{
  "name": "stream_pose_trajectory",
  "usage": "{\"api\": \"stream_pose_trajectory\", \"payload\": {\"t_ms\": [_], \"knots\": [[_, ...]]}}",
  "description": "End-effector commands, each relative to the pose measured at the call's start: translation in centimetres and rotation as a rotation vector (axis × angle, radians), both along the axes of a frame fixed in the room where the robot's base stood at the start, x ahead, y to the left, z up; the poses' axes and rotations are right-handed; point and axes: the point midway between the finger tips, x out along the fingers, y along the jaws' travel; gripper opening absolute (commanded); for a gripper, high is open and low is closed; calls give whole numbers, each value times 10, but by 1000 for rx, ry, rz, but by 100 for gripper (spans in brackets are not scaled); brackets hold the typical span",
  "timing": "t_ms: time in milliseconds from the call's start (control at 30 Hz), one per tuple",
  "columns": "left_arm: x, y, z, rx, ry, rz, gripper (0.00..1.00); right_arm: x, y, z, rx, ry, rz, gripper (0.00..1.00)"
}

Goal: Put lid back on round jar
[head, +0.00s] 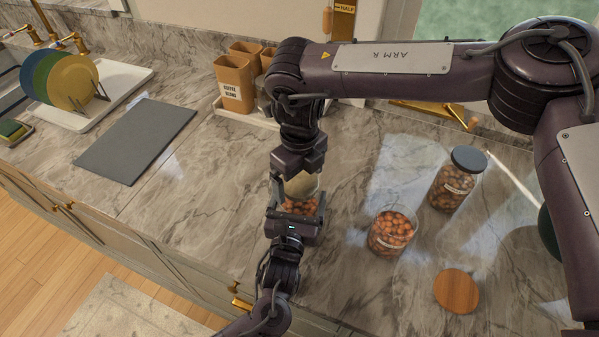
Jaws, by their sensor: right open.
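A jar of orange-brown nuts (298,206) stands on the counter between my two grippers. A pale tan lid (300,186) is at its top; I cannot tell whether it sits flat on the rim. My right gripper (299,176) is open, pointing down right above the lid. My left gripper (294,216) reaches in from below at the jar's near side and hides its lower part; its jaws are not clear. A second glass jar of nuts (391,235) stands open to the right. A round wooden lid (456,291) lies flat on the counter.
A taller nut jar with a dark lid (467,160) stands at the right. Tan canisters (234,84) stand on a tray at the back. A dark slate board (137,140) and a plate rack (82,98) are at the left. Marble counter is clear between board and jars.

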Motion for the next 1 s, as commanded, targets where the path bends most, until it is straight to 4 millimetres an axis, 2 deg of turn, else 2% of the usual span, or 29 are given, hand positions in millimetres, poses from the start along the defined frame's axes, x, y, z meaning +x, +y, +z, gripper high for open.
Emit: {"api": "stream_pose_trajectory", "payload": {"t_ms": [67, 400, 567, 667, 900, 1000], "knots": [[0, 0, 0, 0, -1, 0, 22, 0, 0, 0, 0, 0, 0, 93], [0, 0, 0, 0, -1, 0, 22, 0, 0, 0, 0, 0, 0, 49], [0, 0, 0, 0, -1, 0, 22, 0, 0, 0, 1, 1, -51, 47], [0, 0, 0, 0, -1, 0, 22, 0, 1, 0, 3, 3, -208, 47], [0, 0, 0, 0, 0, 0, 22, 0, 1, -1, 2, 5, -785, 47], [0, 0, 0, 0, 0, 0, 22, 0, 1, 0, 1, 3, -981, 47]]}}
